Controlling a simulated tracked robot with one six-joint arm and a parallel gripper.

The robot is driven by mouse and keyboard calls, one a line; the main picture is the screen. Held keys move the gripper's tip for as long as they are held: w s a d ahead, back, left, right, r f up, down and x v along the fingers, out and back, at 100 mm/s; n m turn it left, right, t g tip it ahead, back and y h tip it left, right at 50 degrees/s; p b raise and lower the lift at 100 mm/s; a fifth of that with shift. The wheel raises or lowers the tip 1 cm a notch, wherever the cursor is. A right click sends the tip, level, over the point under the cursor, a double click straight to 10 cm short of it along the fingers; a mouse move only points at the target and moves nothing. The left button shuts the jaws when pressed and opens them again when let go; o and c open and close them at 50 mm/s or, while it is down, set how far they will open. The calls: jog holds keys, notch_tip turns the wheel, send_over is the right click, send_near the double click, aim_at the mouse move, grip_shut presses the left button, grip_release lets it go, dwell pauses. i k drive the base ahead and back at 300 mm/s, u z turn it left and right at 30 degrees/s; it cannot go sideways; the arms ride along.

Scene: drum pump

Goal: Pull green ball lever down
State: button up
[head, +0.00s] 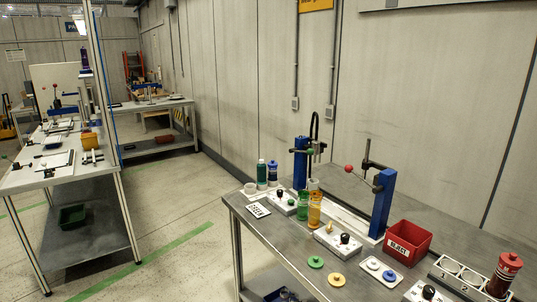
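The green ball (322,146) appears small beside the top of the left blue post (300,162), at the back of the right-hand workbench. Its lever arm is too small to make out clearly, and I cannot tell its exact angle. A second lever with a red ball (348,169) slants up to the left from the right blue post (383,203). My gripper does not show in the head view.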

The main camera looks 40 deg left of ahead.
aim_at(310, 152)
jog(key=u, duration=0.4)
jog(key=k, duration=0.55)
jog(key=u, duration=0.7)
jog(key=k, duration=0.45)
jog(key=u, duration=0.7)
jog(key=i, duration=1.55)
jog(key=z, duration=0.65)
jog(key=i, duration=0.45)
jog(key=z, duration=0.2)
jog(key=k, duration=0.6)
